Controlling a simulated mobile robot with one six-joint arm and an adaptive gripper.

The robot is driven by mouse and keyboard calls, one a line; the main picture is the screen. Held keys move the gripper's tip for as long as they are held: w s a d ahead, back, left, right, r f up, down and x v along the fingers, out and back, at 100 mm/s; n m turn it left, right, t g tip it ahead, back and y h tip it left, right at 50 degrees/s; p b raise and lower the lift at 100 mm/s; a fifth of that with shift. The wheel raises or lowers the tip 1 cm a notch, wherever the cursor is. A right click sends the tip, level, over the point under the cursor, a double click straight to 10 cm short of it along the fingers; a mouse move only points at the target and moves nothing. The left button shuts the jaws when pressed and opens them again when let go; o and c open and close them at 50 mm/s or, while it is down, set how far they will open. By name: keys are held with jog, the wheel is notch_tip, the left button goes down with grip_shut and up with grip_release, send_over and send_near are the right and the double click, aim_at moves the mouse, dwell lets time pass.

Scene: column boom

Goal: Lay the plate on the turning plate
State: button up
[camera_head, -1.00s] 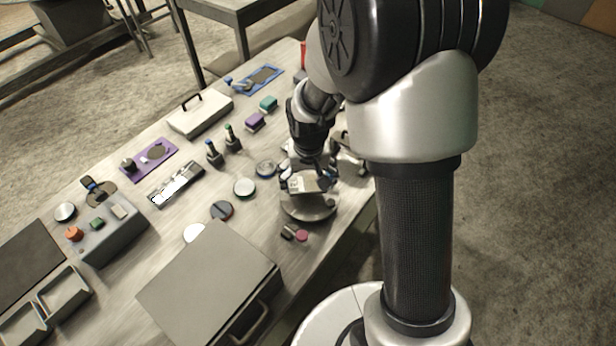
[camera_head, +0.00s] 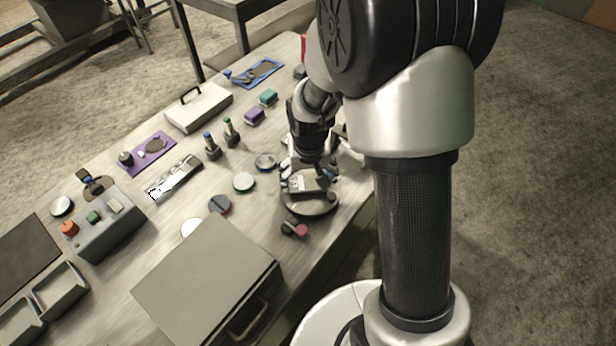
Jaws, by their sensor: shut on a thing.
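My gripper (camera_head: 310,172) points down at the table's right edge and is shut on a small plate (camera_head: 300,185), which has a pale patch with dark marks on it. The turning plate (camera_head: 312,208) is a round grey disc directly under it, with its front rim showing. The held plate lies over the turning plate's surface. I cannot tell whether the two touch. The fingers and arm hide part of both.
A large grey case (camera_head: 208,280) stands at the front left of the turning plate. Small red and dark pieces (camera_head: 295,229) lie just in front of it. Several round discs, such as a pale one (camera_head: 243,182), lie to its left. The purple block (camera_head: 254,117) is farther back.

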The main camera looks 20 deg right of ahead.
aim_at(309, 188)
jog(key=shift+f, duration=0.35)
jog(key=o, duration=1.7)
notch_tip(309, 188, up, 12)
jog(key=s, duration=0.2)
jog(key=s+r+t, duration=0.1)
jog(key=s+r, duration=0.2)
jog(key=s, duration=0.3)
jog(key=s+r+n+t, duration=0.1)
jog(key=s+r, duration=0.3)
jog(key=s, duration=0.2)
jog(key=s+r+t, duration=0.1)
jog(key=s+r, duration=0.3)
jog(key=s, duration=0.3)
jog(key=shift+s+d+r+n, duration=0.1)
jog(key=shift+n, duration=0.3)
